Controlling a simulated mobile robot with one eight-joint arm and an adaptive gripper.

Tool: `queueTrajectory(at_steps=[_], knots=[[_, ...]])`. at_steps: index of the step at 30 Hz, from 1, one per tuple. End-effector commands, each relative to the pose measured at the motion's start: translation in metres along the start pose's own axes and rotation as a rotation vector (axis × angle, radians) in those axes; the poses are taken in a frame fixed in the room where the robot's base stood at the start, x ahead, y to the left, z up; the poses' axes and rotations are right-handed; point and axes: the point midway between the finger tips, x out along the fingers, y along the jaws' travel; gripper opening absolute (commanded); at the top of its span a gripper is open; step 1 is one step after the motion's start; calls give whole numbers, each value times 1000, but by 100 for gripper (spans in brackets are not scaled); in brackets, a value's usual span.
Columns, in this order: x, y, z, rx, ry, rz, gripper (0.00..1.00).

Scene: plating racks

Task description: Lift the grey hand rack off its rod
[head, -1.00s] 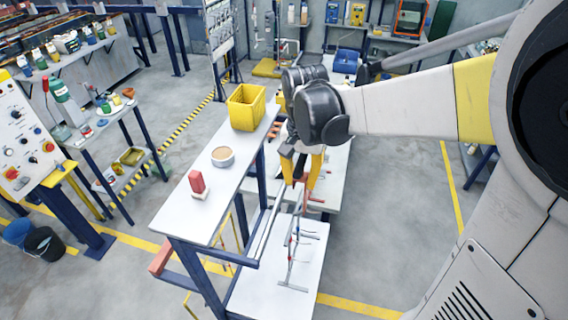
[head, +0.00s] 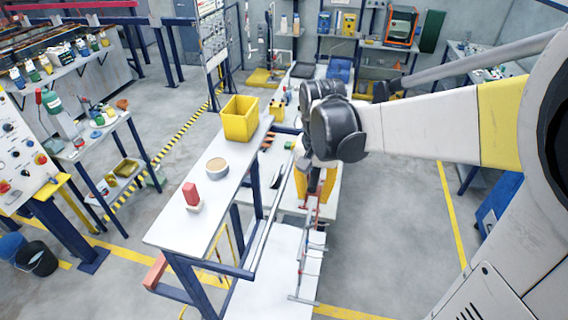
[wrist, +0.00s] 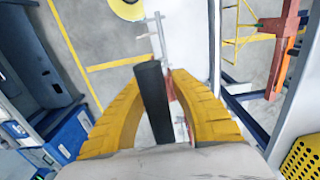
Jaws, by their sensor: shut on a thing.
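My gripper (head: 314,192) points down to the right of the white workbench, its yellow fingers closed on the top of the grey hand rack (head: 304,255). The rack is a thin upright frame with small red and blue parts and a short crossbar at its foot. It hangs below the fingers, over the low white surface. In the wrist view a dark grey bar (wrist: 153,100) lies between the yellow fingers, with part of the thin rack (wrist: 158,38) beyond it. A pale rail (head: 268,215) runs along the bench side, left of the rack. I see no clear contact between them.
The workbench (head: 170,230) carries a yellow crate (head: 240,120), a round bowl (head: 217,168) and a red block (head: 190,194). The low white surface (head: 262,285) lies under the rack. Open floor (head: 390,235) is to the right.

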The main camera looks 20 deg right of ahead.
Motion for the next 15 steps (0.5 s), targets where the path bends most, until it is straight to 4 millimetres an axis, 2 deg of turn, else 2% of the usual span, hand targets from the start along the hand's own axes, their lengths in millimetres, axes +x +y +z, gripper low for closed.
queueTrajectory(at_steps=[15], knots=[[0,54,0,2,0,0,0]])
